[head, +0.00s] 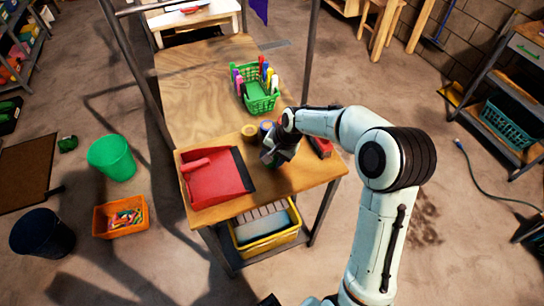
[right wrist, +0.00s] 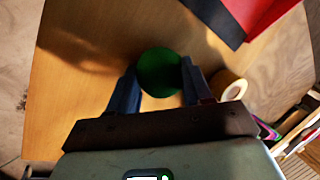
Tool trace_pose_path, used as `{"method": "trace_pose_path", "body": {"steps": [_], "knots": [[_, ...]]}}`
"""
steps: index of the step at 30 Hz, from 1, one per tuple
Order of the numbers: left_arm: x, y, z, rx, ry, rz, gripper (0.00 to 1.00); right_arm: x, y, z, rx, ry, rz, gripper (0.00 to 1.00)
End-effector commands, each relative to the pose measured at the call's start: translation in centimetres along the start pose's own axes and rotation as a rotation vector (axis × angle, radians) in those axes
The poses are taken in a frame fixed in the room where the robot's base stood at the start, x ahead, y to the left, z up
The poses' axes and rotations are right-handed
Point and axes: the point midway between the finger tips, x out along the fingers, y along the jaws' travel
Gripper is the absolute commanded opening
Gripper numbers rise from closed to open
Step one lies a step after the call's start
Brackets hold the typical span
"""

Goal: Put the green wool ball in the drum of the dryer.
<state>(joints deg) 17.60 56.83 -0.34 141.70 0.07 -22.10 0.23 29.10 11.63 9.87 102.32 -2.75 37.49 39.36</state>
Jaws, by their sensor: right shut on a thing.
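The green wool ball (right wrist: 158,72) sits between the two fingers of my right gripper (right wrist: 159,84) in the right wrist view, and the fingers are shut on it. In the head view my right gripper (head: 272,156) is over the front part of the wooden table (head: 200,70), just right of the red dustpan. The ball cannot be made out there, hidden by the gripper. How high the ball is above the tabletop is hard to tell. My left gripper is not in view. No dryer shows in either view.
A yellow bin (head: 268,238) is below. A green bucket (head: 112,158) and orange crate (head: 120,215) stand left. Floor at right is mostly clear.

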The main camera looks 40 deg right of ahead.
Motion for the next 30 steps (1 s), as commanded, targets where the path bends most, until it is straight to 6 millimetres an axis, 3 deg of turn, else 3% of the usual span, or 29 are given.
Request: {"method": "trace_pose_path", "body": {"steps": [5, 6, 8, 20, 30], "knots": [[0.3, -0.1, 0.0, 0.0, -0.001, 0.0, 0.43, 0.4, 0.1, 0.0, 0.0, 0.0, 0.0, 0.15], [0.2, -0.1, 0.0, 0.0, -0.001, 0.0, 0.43, 0.3, 0.1, 0.0, 0.0, 0.0, 0.0, 0.59], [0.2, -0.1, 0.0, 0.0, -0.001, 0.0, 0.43, 0.3, 0.1, 0.0, 0.0, 0.0, 0.0, 0.75], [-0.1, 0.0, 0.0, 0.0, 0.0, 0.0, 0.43, -0.6, -0.1, -0.1, 0.0, 0.002, -0.001, 0.75], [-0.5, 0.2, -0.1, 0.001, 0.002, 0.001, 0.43, -7.5, -0.1, -0.1, -0.001, 0.005, -0.003, 0.75]]}}
